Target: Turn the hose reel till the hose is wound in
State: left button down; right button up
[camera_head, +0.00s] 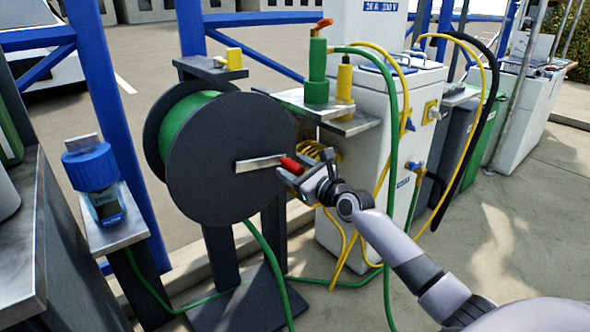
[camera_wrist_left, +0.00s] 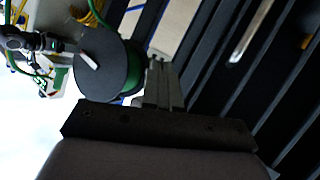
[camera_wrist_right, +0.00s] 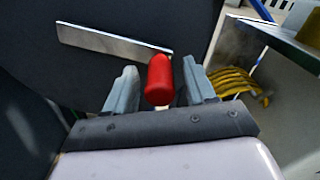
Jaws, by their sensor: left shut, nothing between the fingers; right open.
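The hose reel (camera_head: 222,165) is a dark drum on a stand with green hose (camera_head: 187,122) wound on it. Its metal crank arm (camera_head: 259,163) points right and ends in a red handle (camera_head: 292,165). My right gripper (camera_head: 300,179) is open at the handle. In the right wrist view the red handle (camera_wrist_right: 159,80) stands between the two open fingers (camera_wrist_right: 152,92), with a gap on the right side. Green hose (camera_head: 265,262) runs down from the reel to the ground. In the left wrist view my left gripper (camera_wrist_left: 160,82) is shut and empty, away from the reel (camera_wrist_left: 100,68).
A white cabinet (camera_head: 345,190) with yellow and green hoses stands right of the reel. A shelf (camera_head: 318,110) with green and yellow fittings is close above the handle. A blue-capped bottle (camera_head: 95,185) stands on a ledge at left. Yellow hose coils (camera_head: 318,150) hang behind my right gripper.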

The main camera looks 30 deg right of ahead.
grip_shut()
jog(key=shift+f, duration=0.1)
